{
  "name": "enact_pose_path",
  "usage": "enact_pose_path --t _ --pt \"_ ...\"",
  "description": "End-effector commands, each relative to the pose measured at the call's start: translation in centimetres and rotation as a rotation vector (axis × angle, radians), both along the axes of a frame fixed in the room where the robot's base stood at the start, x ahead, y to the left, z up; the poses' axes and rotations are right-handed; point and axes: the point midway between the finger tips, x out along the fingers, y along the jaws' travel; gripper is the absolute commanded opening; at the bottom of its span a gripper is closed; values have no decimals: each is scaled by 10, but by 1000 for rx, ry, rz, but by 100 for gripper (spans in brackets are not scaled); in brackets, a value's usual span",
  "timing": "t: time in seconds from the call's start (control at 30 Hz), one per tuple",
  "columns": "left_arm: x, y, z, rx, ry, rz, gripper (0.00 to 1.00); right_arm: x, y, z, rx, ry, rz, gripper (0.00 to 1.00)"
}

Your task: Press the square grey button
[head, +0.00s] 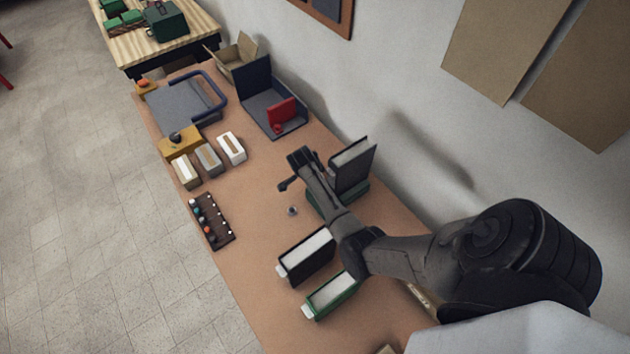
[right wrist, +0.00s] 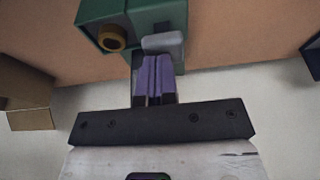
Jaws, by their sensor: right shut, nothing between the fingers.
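In the right wrist view a green box-like body (right wrist: 158,14) carries a light grey button with rounded corners (right wrist: 163,41). A round brass-coloured knob (right wrist: 113,39) sits to the left of the button. My right gripper (right wrist: 154,58) is shut and empty. Its purple fingertips lie right at the lower edge of the grey button in the picture; I cannot tell whether they touch it. In the head view my right arm reaches over the table and partly hides a green base (head: 352,197) with a dark upright block (head: 352,166). The button cannot be made out there. My left gripper is out of view.
A dark rack of small knobs (head: 211,221), several pale blocks (head: 208,158) and a blue stand (head: 257,98) are farther left. The wall (head: 400,80) is close behind.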

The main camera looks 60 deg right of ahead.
Motion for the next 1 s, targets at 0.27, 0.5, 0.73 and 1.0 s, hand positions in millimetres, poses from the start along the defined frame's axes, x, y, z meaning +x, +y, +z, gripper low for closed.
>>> enact_pose_path --t 0.27,0.5,0.73,1.0 --pt "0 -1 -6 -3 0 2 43 0 0 -10 1 2 -1 0" --pt "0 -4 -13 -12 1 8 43 0 0 -28 -1 0 0 0" --pt "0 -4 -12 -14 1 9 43 -1 0 -28 1 2 0 0" --pt "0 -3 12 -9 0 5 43 0 1 -5 1 2 1 0"
